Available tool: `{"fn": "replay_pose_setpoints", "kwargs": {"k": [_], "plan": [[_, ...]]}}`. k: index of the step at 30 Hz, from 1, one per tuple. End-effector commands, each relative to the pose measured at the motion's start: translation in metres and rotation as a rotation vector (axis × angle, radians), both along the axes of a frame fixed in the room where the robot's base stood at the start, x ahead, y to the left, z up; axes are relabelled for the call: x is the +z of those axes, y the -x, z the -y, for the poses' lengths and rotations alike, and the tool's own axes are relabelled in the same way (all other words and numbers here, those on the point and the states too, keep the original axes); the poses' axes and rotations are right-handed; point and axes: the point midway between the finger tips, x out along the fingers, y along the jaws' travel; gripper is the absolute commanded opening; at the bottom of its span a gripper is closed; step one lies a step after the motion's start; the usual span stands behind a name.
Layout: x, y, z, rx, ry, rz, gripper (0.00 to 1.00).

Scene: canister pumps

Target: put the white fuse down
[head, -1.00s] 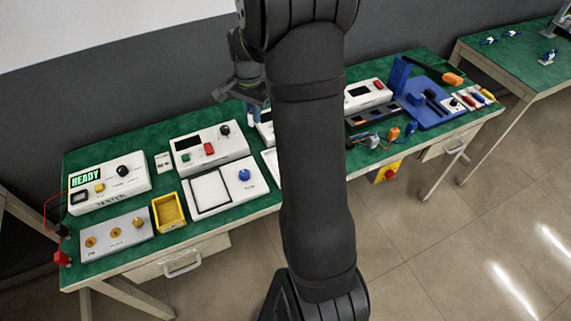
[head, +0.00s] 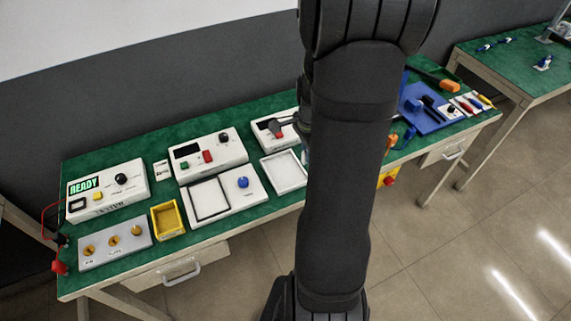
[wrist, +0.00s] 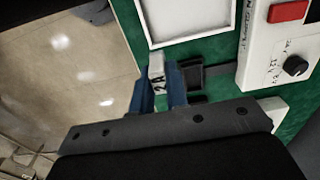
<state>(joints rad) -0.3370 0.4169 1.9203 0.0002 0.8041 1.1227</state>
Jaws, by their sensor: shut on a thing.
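In the wrist view the white fuse (wrist: 157,67), marked 2 A, stands between the two blue fingertips of my gripper (wrist: 160,88). My gripper is shut on it. The fuse is over the green bench near its front edge, with floor to the left. A black block-like part (wrist: 192,76) lies close to the right finger; I cannot tell whether they touch. In the head view my own arm hides the fuse and the fingertips.
A white-rimmed tray (wrist: 150,27) lies beside the fuse; the head view shows a similar empty tray (head: 266,167). A white box with a red button and black knob (wrist: 271,68) stands at the right. A yellow bin (head: 156,224) and the READY tester (head: 137,188) are farther left.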

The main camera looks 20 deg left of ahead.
Motion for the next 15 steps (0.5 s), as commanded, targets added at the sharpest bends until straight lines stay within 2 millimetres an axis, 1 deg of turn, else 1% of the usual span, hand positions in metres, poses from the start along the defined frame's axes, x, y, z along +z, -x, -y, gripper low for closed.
{"fn": "replay_pose_setpoints", "kwargs": {"k": [1,3,7,10,15], "plan": [[-0.008,0.0,-0.013,0.007,0.001,-0.004,0.0],[-0.018,-0.001,-0.029,0.006,0.001,-0.003,0.0],[-0.032,-0.004,-0.052,0.004,0.001,-0.002,0.0],[-0.038,-0.005,-0.063,0.003,0.001,-0.001,0.0],[-0.045,-0.005,-0.067,0.0,0.001,-0.002,0.0]]}}
